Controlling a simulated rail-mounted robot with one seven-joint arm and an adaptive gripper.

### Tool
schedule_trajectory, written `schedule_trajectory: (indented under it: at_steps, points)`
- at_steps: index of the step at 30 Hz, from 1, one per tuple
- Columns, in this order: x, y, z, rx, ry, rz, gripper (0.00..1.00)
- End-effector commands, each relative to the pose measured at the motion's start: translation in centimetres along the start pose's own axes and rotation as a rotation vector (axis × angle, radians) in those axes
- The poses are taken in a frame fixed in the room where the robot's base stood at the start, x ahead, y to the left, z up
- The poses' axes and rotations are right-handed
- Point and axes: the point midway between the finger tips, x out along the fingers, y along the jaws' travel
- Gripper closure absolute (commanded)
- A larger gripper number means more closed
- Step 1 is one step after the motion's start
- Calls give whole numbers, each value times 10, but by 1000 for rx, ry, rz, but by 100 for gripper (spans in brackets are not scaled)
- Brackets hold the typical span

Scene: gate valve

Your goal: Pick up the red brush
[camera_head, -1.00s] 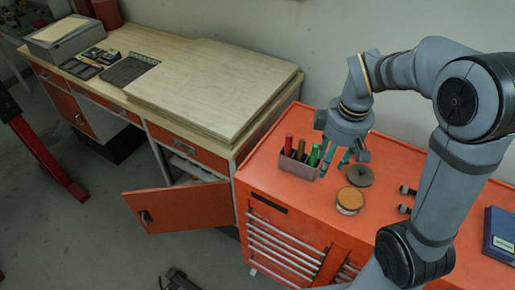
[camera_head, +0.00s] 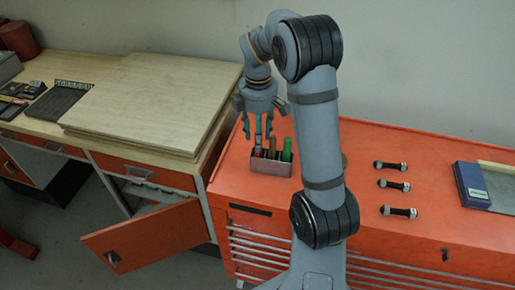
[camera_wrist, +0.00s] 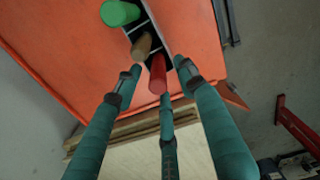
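The red brush (camera_wrist: 158,75) stands in a small holder (camera_head: 271,168) on the orange cabinet. In the head view only a bit of the red brush (camera_head: 257,152) shows under the fingers. A brown-handled one (camera_head: 273,145) and a green one (camera_head: 287,149) stand beside it in the holder. My gripper (camera_head: 258,140) points down above the red brush. In the wrist view its teal fingers (camera_wrist: 158,72) are spread around the red handle's end, with gaps visible. I cannot tell how far above the handle the fingertips are.
Several dark dumbbell-shaped parts (camera_head: 395,186) and a blue box (camera_head: 470,184) lie to the right on the orange cabinet (camera_head: 400,150). Wooden boards (camera_head: 150,105) lie on the bench at left. An orange cabinet door (camera_head: 145,238) hangs open below.

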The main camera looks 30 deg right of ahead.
Motion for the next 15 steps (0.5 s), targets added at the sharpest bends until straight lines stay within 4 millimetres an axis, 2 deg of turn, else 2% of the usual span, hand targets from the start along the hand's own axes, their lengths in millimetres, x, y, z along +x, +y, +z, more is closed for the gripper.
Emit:
schedule_trajectory:
  at_steps: [6, 15]
  points:
    - [30, 1, 1, 2, 0, -3, 60]
    - [35, 1, 1, 2, 0, 0, 60]
